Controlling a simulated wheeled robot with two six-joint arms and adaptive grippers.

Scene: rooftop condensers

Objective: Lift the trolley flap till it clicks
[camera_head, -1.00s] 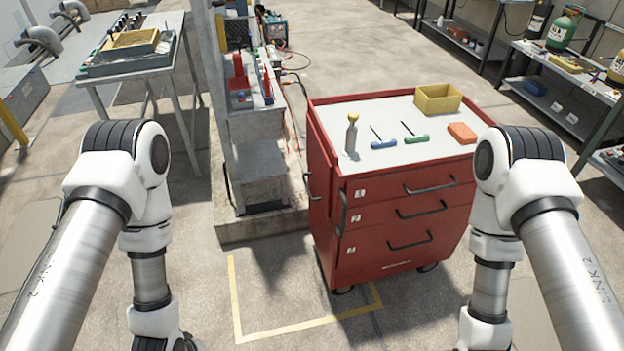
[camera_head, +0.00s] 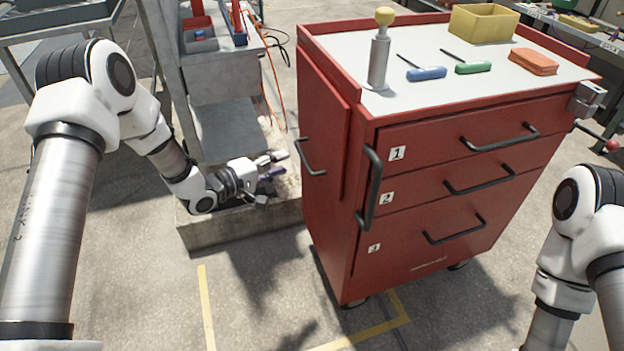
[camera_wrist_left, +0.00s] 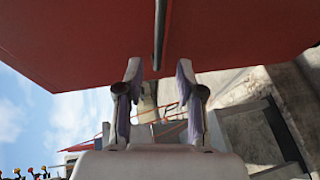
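The red trolley (camera_head: 465,200) stands in front of me with a pale top. Its red flap (camera_head: 325,115) hangs down flat along the left side, with a dark bar handle (camera_head: 311,158) near its lower edge. My left gripper (camera_head: 278,162) is open and empty, just left of that handle and apart from it. In the left wrist view the two fingers (camera_wrist_left: 158,72) are spread below a dark bar (camera_wrist_left: 160,35) on a red underside (camera_wrist_left: 220,35). My right arm shows at the lower right, but its gripper is outside the picture.
A grey metal rack (camera_head: 225,90) stands behind my left gripper. A second handle (camera_head: 370,188) is at the trolley's front corner.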

